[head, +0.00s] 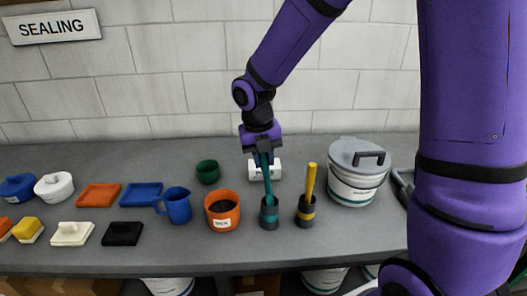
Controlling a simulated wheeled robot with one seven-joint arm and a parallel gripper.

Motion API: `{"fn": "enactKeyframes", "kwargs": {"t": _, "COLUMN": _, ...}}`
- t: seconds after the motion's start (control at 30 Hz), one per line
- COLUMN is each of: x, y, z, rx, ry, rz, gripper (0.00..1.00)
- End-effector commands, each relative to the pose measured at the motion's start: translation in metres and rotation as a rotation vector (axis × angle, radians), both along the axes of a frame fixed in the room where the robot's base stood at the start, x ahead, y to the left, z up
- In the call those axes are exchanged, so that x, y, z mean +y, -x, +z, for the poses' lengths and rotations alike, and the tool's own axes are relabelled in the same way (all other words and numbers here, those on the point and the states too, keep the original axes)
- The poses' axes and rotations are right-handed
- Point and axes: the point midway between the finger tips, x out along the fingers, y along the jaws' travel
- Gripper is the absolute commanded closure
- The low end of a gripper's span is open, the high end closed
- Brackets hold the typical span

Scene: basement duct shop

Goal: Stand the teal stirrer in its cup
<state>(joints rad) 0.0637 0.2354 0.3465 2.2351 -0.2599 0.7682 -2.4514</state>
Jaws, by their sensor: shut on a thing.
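The teal stirrer (267,181) is upright, with its lower end inside a dark cup with a teal band (269,216). My gripper (263,152) is above the cup, shut on the upper part of the teal stirrer. The stirrer's bottom end is hidden by the cup wall, so I cannot tell whether it touches the cup's floor. The stirrer leans slightly, its top a little to the left.
A yellow stirrer stands in a dark cup (305,216) close on the right. An orange MIX pot (222,211) is close on the left. A white roll (264,169) lies behind. A lidded bucket (355,172) stands right. The bench front (190,250) is clear.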

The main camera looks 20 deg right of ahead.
Motion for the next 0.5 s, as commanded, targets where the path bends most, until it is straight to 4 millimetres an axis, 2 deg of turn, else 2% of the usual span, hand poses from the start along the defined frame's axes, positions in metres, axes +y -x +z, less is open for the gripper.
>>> {"fn": "enactKeyframes", "kwargs": {"t": 0.2, "x": 0.000, "y": 0.000, "z": -0.015, "rx": 0.002, "ry": 0.000, "rz": 0.002, "gripper": 0.99}}
{"fn": "enactKeyframes", "kwargs": {"t": 0.5, "x": 0.000, "y": 0.000, "z": -0.028, "rx": 0.002, "ry": 0.000, "rz": 0.000, "gripper": 0.99}}
